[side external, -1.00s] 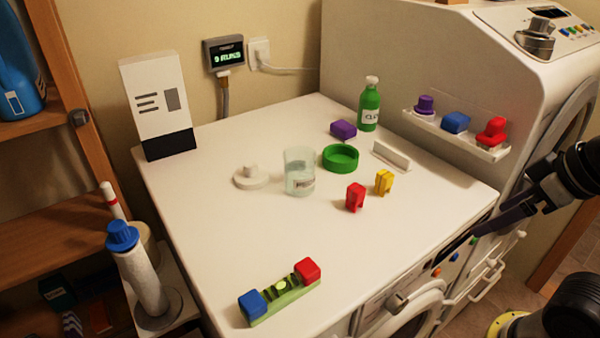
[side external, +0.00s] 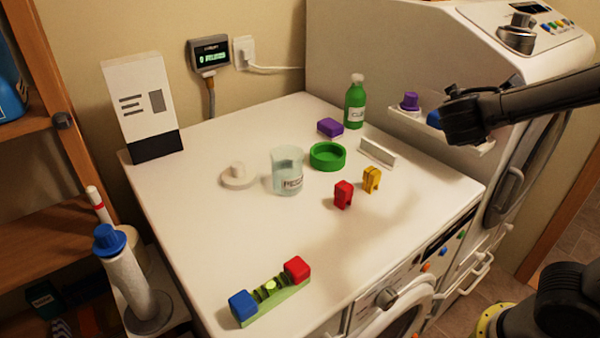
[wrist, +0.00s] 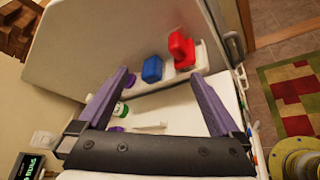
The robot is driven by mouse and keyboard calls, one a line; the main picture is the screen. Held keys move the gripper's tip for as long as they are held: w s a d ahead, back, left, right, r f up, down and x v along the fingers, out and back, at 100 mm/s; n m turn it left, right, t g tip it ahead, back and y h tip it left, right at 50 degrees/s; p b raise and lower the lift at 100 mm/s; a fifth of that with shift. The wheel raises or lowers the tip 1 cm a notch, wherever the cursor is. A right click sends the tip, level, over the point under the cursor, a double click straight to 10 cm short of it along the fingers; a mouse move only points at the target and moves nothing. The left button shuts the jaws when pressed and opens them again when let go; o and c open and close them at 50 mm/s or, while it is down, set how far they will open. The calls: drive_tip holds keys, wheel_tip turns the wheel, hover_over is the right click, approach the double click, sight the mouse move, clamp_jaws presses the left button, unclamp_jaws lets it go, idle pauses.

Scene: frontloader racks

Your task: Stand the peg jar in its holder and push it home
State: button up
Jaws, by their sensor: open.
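The peg jar (side external: 287,172), a clear labelled beaker-like jar, stands upright on the white machine top. A green ring (side external: 327,156), which looks like the holder, lies just right of and behind the jar, apart from it; the jar is not in it. My gripper (side external: 465,120) is up at the right, in front of the small shelf and well away from the jar. In the wrist view my gripper (wrist: 160,76) has its two purple fingers spread wide, with nothing between them. The jar is not clearly visible in the wrist view.
A white knobbed lid (side external: 239,176) lies left of the jar. Red (side external: 343,194) and yellow (side external: 371,180) pegs stand to the front right. A white upright strip (side external: 377,152), purple block (side external: 330,127) and green bottle (side external: 355,102) are behind.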

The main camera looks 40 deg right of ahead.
drive_tip(key=w+a+f+n+t, duration=0.1)
drive_tip(key=w+a+n+t, duration=0.6)
drive_tip(key=w, duration=0.3)
drive_tip(key=n+t+y, duration=0.5)
drive_tip(key=n+y, duration=0.2)
drive_tip(key=n, duration=0.5)
approach(283, 151)
drive_tip(key=v, duration=0.3)
drive_tip(key=shift+d+f, duration=0.15)
drive_tip(key=shift+a+f, duration=0.1)
drive_tip(key=shift+a, duration=0.15)
drive_tip(key=x, duration=1.3)
drive_tip(key=shift+w+d, duration=0.2)
drive_tip(key=shift+d, duration=0.05)
drive_tip(key=shift+r, duration=0.2)
drive_tip(key=c, duration=1.2)
